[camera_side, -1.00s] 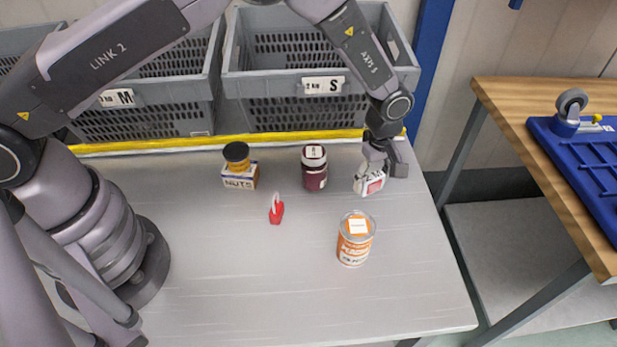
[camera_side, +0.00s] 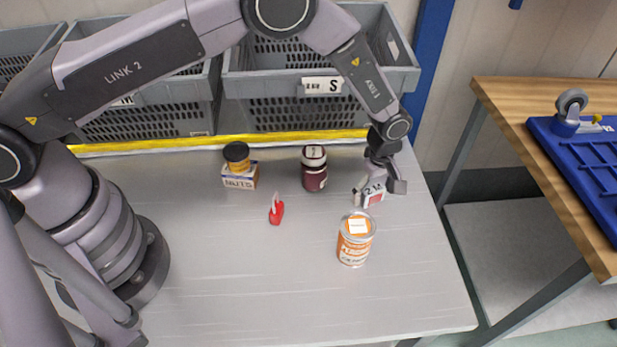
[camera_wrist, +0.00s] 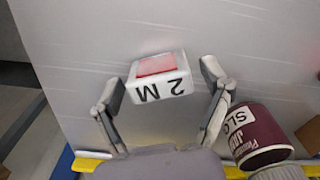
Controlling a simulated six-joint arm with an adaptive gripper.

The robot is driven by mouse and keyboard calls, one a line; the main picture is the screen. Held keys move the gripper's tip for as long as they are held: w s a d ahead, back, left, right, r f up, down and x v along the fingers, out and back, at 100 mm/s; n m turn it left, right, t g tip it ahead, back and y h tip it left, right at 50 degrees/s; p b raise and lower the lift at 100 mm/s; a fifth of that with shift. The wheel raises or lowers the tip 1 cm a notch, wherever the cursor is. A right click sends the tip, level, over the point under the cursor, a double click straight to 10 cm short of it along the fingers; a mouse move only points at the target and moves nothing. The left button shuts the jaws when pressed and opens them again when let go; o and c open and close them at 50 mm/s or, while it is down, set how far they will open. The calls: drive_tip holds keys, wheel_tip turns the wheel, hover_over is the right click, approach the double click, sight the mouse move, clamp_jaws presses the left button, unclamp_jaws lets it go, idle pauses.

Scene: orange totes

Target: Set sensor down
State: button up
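The sensor, a white box (camera_side: 374,195) marked 2 M with a red patch, is at the right side of the grey table in the side view, partly hidden by my gripper (camera_side: 379,185). In the wrist view the box (camera_wrist: 157,88) lies between the two fingers of my gripper (camera_wrist: 160,80). A gap shows on each side of it, so the fingers are open around it. It appears to rest on the table, though its underside is hidden.
A dark red jar (camera_side: 314,169) stands left of the box. An orange and white can (camera_side: 355,240) stands in front of it. Grey crates (camera_side: 320,62) line the back.

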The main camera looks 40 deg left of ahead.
wheel_tip(320, 180, up, 15)
drive_tip(key=a, duration=0.1)
drive_tip(key=s+a+r+m+t, duration=0.1)
drive_tip(key=s+a+r+m, duration=0.15)
drive_tip(key=a+r, duration=0.5)
drive_tip(key=s+a+r+m+t, duration=0.1)
drive_tip(key=s+a+r+m, duration=0.3)
drive_tip(key=r, duration=0.7)
drive_tip(key=s+a+r+t, duration=0.1)
drive_tip(key=s+a+r, duration=0.4)
drive_tip(key=a+r, duration=0.15)
drive_tip(key=s+a+m+t, duration=0.1)
drive_tip(key=s+a+m, duration=0.2)
drive_tip(key=s, duration=0.6)
drive_tip(key=s+a+m+t, duration=0.1)
drive_tip(key=s+a+m, duration=0.3)
drive_tip(key=s, duration=0.5)
drive_tip(key=shift+s+a+t, duration=0.3)
drive_tip(key=shift+a, duration=0.15)
